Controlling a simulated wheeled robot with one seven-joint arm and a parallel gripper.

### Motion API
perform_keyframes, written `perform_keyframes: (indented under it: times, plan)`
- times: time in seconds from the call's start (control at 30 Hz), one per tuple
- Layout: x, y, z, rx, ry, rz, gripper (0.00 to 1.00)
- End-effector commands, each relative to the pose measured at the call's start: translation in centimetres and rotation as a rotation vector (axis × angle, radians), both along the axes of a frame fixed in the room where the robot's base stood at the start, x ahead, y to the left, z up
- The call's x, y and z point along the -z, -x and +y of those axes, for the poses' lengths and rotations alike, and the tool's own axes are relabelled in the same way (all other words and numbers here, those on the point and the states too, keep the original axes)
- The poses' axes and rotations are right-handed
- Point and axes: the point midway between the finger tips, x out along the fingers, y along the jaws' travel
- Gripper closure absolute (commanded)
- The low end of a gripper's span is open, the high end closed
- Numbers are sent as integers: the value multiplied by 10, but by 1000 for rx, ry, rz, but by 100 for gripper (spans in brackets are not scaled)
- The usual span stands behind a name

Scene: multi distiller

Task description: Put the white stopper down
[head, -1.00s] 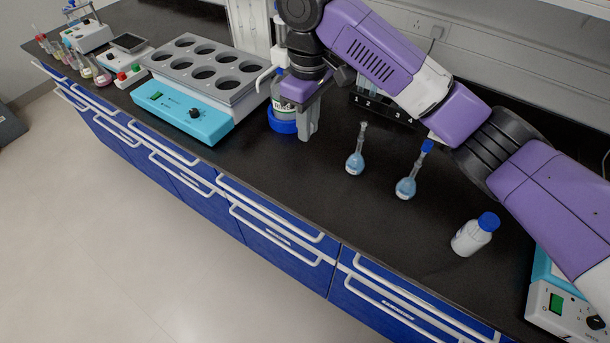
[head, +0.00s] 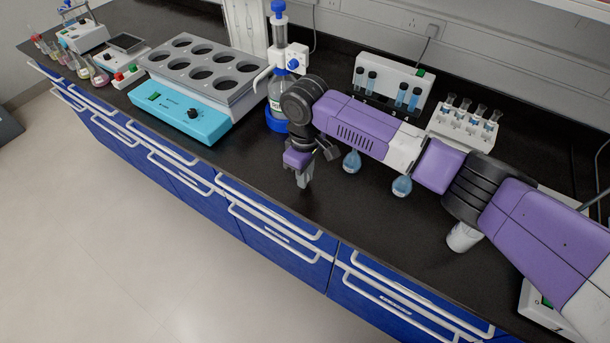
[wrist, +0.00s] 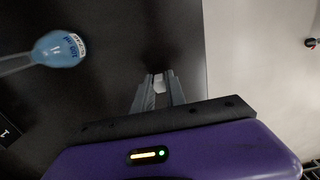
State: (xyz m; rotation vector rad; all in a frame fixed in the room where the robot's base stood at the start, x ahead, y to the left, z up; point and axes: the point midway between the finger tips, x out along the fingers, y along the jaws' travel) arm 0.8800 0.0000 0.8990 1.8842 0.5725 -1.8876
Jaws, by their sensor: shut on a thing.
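My gripper (head: 303,182) points down over the black bench top, close to the bench's front edge. In the wrist view its two fingers (wrist: 158,92) are closed around a small white stopper (wrist: 158,80) held at the fingertips. The stopper is too small or hidden to make out in the head view. I cannot tell how far the stopper is from the bench surface.
Two blue-liquid flasks (head: 352,163) (head: 401,187) stand right of my gripper, partly behind my arm; one flask (wrist: 60,49) shows in the wrist view. A dispenser bottle (head: 276,95) stands behind, a turquoise heating block (head: 180,112) left. The bench front is clear.

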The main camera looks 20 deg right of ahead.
Motion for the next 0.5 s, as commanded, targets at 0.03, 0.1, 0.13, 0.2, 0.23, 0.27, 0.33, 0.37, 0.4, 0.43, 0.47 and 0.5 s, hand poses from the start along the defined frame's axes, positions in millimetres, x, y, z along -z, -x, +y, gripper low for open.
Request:
perform_keyframes:
  times: [0.03, 0.1, 0.13, 0.2, 0.23, 0.27, 0.33, 0.37, 0.4, 0.43, 0.47, 0.5]
  plan:
    - [4, 0, 0, 0, 0, 0, 100]
    - [8, 0, 0, 1, 0, 0, 100]
    - [8, 0, 0, 0, 0, -1, 100]
    - [8, 0, 0, 0, 0, -1, 100]
    - [8, 0, 0, 0, 0, -1, 100]
    - [8, 0, 0, 0, 0, -1, 100]
    - [8, 0, 0, 0, 0, -1, 100]
    - [8, 0, 0, 0, -1, -1, 100]
    - [9, 0, 0, 0, -1, -1, 100]
    - [10, 0, 0, 0, -1, -1, 100]
    - [11, 0, 0, 1, -1, -1, 100]
    - [10, 0, 0, 0, 0, -1, 78]
